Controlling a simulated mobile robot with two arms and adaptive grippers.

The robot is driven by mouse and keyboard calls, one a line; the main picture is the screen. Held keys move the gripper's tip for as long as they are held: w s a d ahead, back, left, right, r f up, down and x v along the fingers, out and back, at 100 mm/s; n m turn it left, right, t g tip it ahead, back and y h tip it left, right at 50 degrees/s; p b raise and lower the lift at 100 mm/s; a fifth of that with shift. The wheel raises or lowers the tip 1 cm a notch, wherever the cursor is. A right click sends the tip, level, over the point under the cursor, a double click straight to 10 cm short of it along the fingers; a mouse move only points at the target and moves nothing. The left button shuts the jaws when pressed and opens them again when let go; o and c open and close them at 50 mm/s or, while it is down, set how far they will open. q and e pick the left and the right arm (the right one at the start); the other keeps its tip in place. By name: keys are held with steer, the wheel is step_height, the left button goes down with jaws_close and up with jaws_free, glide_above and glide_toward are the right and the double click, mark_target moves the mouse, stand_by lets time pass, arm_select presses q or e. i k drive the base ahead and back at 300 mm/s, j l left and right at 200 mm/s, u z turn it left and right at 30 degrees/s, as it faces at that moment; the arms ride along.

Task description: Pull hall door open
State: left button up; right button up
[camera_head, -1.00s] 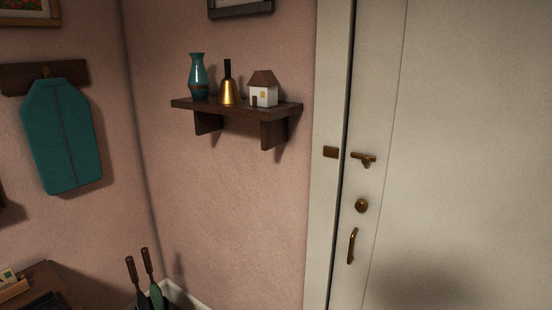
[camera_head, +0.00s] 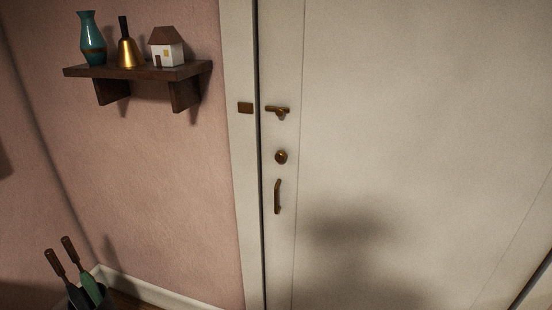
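The hall door (camera_head: 400,130) is a cream panel filling the right of the head view. A dark gap runs along its left edge beside the white frame (camera_head: 241,180). Near that edge sit, from top to bottom, a brass latch (camera_head: 278,110), a round brass lock or knob (camera_head: 281,157) and a curved vertical brass pull handle (camera_head: 277,197). A small brass plate (camera_head: 245,108) is on the frame, level with the latch. The door looks closed. Neither of my grippers is in view. A soft dark shadow falls on the lower door.
A dark wooden wall shelf (camera_head: 140,72) left of the door holds a teal vase (camera_head: 93,40), a brass bell (camera_head: 130,50) and a small model house (camera_head: 167,48). Nothing stands before the visible door.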

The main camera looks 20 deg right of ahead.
mark_target(415, 136)
steer(key=z, duration=1.35)
